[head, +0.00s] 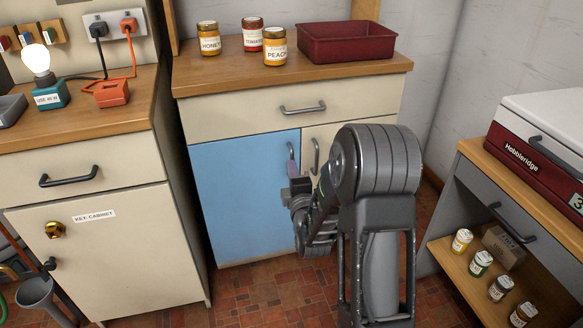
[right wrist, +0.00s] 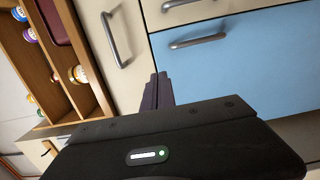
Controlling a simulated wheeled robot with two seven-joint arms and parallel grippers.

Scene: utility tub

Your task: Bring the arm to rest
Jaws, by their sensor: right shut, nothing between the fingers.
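My right arm comes up from the bottom of the head view and reaches toward the cabinet with the blue door (head: 240,205). My right gripper (head: 293,168) is small and partly hidden by my own arm in that view. Its purple fingers are shut and empty, in front of the blue door near its handle (head: 290,152). In the right wrist view the closed fingers (right wrist: 157,90) point at the cabinet front, with the blue door's handle (right wrist: 198,41) beyond them. I cannot tell whether they touch the door. My left gripper is in neither view.
A cream door handle (head: 315,156) is close beside the gripper. Jars (head: 275,53) and a red tray (head: 345,42) stand on the cabinet top. The key cabinet (head: 95,245) is at left. A shelf unit (head: 455,262) with jars is at right. Tiled floor is open between.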

